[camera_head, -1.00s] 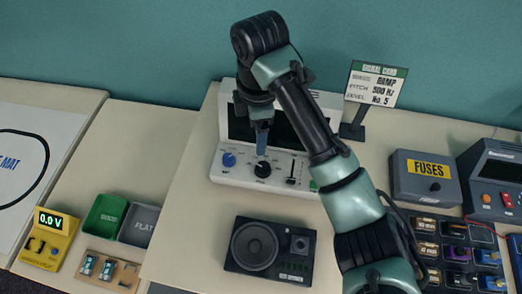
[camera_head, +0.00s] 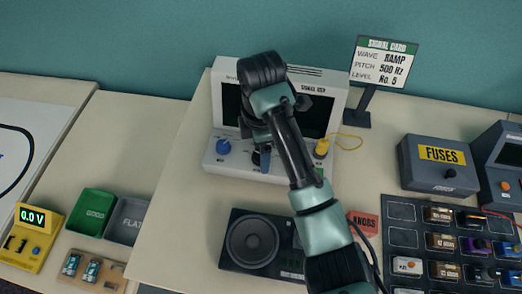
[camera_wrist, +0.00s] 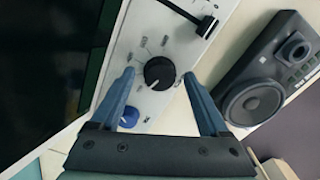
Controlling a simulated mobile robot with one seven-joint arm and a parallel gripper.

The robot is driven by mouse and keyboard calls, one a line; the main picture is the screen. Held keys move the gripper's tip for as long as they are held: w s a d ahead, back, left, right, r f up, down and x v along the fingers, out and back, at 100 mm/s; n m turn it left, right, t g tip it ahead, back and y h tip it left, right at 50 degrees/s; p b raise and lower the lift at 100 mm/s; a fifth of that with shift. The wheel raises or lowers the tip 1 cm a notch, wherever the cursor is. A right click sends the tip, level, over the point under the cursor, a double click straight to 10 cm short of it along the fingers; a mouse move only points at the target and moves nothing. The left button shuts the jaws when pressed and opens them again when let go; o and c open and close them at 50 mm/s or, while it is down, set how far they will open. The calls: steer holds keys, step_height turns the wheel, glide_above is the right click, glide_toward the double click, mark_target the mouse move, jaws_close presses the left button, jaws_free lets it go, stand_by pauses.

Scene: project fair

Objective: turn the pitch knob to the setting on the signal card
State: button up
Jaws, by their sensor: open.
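The signal card (camera_head: 385,62) stands at the back right and reads wave RAMP, pitch 500 Hz, level No. 5. The white signal box (camera_head: 205,158) has a dark screen, a blue knob (camera_head: 223,147) and a slider, which shows in the wrist view (camera_wrist: 206,26). A black knob (camera_wrist: 159,73) with small marks around it is in the wrist view; its label is too small to read. My gripper (camera_wrist: 158,76) is open, with one finger on each side of the black knob, not visibly clamping it. In the head view my arm hides most of that knob.
A black speaker (camera_head: 254,243) lies in front of the box. A yellow plug (camera_head: 321,147) with a cable is at the box's right. A grey fuses box (camera_head: 436,164) and a tray of modules (camera_head: 398,214) are at the right. Green and grey bins stand left.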

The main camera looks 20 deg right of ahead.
jaws_close()
stand_by(0.5)
